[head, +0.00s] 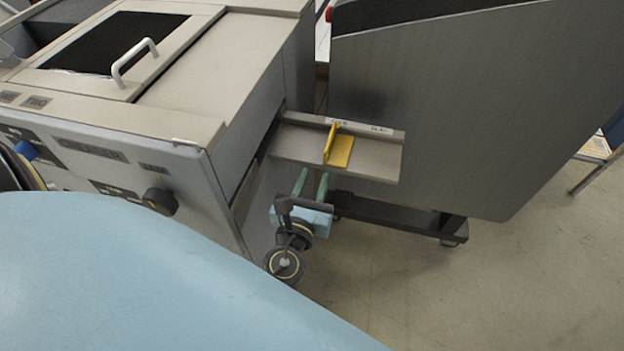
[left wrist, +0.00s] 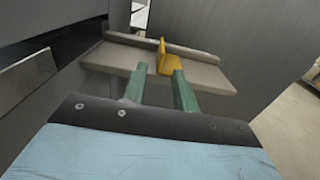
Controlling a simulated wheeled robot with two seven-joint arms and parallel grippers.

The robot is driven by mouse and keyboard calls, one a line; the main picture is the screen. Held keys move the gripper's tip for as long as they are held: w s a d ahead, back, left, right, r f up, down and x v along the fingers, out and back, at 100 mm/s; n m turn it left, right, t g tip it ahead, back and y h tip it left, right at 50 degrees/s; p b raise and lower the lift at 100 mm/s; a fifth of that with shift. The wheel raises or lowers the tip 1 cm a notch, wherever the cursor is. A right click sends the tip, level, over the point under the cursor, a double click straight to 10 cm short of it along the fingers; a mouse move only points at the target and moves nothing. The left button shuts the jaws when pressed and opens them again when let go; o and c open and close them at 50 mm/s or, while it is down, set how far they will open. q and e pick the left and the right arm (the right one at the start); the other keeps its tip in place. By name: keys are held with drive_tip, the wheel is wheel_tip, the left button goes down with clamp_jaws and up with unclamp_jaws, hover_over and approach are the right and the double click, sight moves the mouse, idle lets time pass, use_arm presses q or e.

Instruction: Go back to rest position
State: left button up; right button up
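My left gripper (head: 313,183) has two green fingers and is in front of and below a beige shelf (head: 370,162) on the side of the laminator (head: 215,65). The fingers are apart with nothing visible between them; they also show in the left wrist view (left wrist: 154,82), pointing toward the shelf (left wrist: 205,77). A yellow angled guide (head: 341,150) stands on the shelf. In the left wrist view the yellow guide (left wrist: 165,58) is just beyond the right fingertip; I cannot tell whether they touch. My right gripper is in neither view.
The laminator's front has a black knob (head: 160,200) and a blue knob (head: 27,150). A large grey panel (head: 470,100) stands behind the shelf on a dark wheeled foot (head: 400,217). The floor (head: 480,290) at the lower right is clear.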

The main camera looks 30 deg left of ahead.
use_arm(q)
drive_tip(key=shift+s+d, duration=0.1)
drive_tip(key=shift+s, duration=0.3)
drive_tip(key=s+f+n+g+h+b, duration=0.1)
drive_tip(key=s+f+n+g, duration=0.25)
drive_tip(key=f, duration=0.75)
drive_tip(key=s+f+n+g+h+b, duration=0.1)
drive_tip(key=s+f+n+g, duration=0.3)
drive_tip(key=f, duration=0.7)
drive_tip(key=s+f+n+g+h+b, duration=0.15)
drive_tip(key=s+f+n, duration=0.3)
drive_tip(key=f, duration=0.75)
drive_tip(key=s+a+f+n+g+h, duration=0.1)
drive_tip(key=s+f+n+g, duration=0.2)
drive_tip(key=s+f+n, duration=0.4)
drive_tip(key=s+f+n+g+h+b, duration=0.1)
drive_tip(key=s+f+n+g, duration=0.3)
drive_tip(key=s+f+n, duration=0.4)
drive_tip(key=s+n, duration=0.3)
drive_tip(key=s, duration=0.4)
drive_tip(key=shift+s+a+b, duration=0.2)
drive_tip(key=shift+a+b, duration=0.1)
drive_tip(key=shift+a, duration=0.1)
